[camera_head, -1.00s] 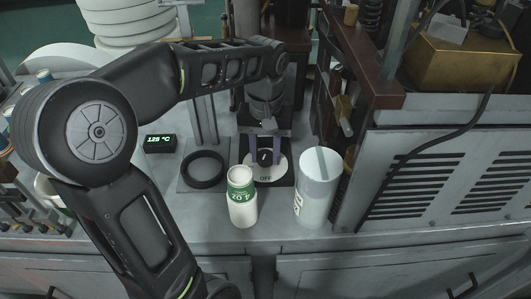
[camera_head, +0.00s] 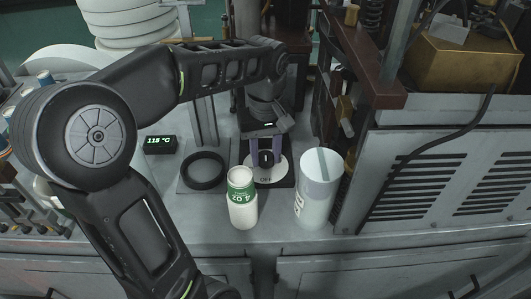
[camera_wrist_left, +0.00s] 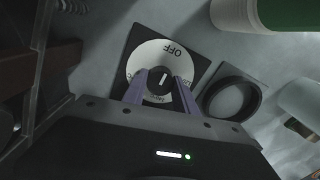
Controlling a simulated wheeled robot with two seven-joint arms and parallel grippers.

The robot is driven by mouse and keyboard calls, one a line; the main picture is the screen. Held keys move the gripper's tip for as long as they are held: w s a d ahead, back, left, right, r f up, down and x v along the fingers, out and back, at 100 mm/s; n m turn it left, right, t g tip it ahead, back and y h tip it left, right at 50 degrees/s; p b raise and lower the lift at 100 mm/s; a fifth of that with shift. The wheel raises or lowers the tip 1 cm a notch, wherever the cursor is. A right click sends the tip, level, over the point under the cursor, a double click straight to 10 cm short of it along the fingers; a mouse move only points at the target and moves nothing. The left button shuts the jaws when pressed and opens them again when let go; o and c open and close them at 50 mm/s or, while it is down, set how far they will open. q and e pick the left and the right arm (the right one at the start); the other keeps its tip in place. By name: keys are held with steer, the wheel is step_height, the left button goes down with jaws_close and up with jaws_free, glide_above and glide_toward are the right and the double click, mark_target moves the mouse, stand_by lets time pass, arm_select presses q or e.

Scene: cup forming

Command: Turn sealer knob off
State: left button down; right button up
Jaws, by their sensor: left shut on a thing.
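The sealer knob (camera_wrist_left: 162,82) is dark with a white pointer line, at the middle of a white round dial (camera_wrist_left: 150,56) marked OFF on a black square base. In the head view the dial (camera_head: 278,174) lies behind the bottle, and OFF is on its near side. My left gripper (camera_head: 266,160) reaches down over the dial. In the wrist view its purple fingers (camera_wrist_left: 160,86) are on either side of the knob, shut on it. The display (camera_head: 160,141) reads 115 °C. My right gripper is not in view.
A white bottle with a green label (camera_head: 242,198) stands just in front of the dial. A pale cylinder (camera_head: 317,188) stands to its right. A black ring (camera_head: 203,170) on a grey plate lies left of the dial. A slatted grey machine (camera_head: 450,178) fills the right.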

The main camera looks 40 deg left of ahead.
mark_target(266, 155)
arm_select(q)
steer(key=c, duration=1)
jaws_free()
steer(key=shift+o, duration=0.2)
step_height(266, 155, up, 5)
steer(key=shift+r, duration=0.15)
steer(key=shift+r+p, duration=0.7)
steer(key=shift+r, duration=0.2)
steer(key=shift+r+p, duration=0.35)
steer(key=shift+r, duration=0.1)
steer(key=shift+f, duration=0.1)
